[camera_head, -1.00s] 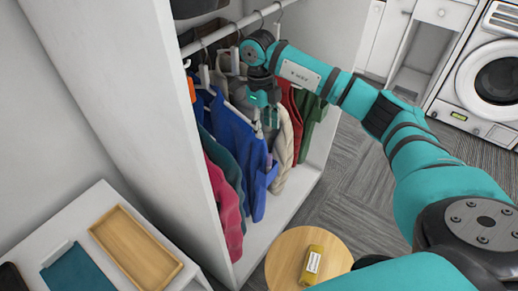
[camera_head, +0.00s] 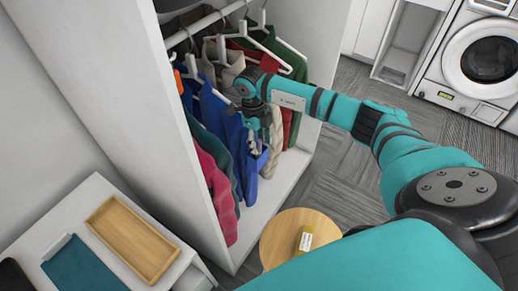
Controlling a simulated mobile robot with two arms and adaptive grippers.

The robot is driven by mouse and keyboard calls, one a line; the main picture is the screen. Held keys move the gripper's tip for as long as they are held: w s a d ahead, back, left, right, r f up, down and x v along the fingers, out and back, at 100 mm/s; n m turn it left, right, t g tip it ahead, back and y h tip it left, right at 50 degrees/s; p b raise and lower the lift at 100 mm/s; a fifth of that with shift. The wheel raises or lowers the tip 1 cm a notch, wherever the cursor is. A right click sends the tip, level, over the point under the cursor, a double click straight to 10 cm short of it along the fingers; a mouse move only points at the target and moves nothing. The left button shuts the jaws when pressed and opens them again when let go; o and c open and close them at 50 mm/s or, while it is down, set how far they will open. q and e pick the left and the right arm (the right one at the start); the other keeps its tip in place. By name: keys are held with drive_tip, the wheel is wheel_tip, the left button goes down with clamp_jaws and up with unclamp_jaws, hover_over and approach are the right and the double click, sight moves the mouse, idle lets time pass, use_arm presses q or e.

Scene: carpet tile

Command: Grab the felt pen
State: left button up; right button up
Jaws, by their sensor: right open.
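I cannot make out a felt pen in the head view. My right gripper (camera_head: 257,143) hangs down at the front of the open wardrobe, just before the hanging clothes. It is small and partly lost against the blue and beige garments. Its fingers look apart, with nothing clearly visible between them. My right arm comes in from the lower right and covers much of that side. My left gripper is not in view.
The clothes, such as a blue jacket (camera_head: 218,125), hang from a rail (camera_head: 205,24) in the wardrobe. A wooden tray (camera_head: 100,230) and a teal folder (camera_head: 82,268) lie on a white desk. A round table (camera_head: 276,237) holds a yellow labelled item (camera_head: 305,241). A washing machine (camera_head: 482,62) stands at right.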

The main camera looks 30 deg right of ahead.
clamp_jaws()
idle(0.3)
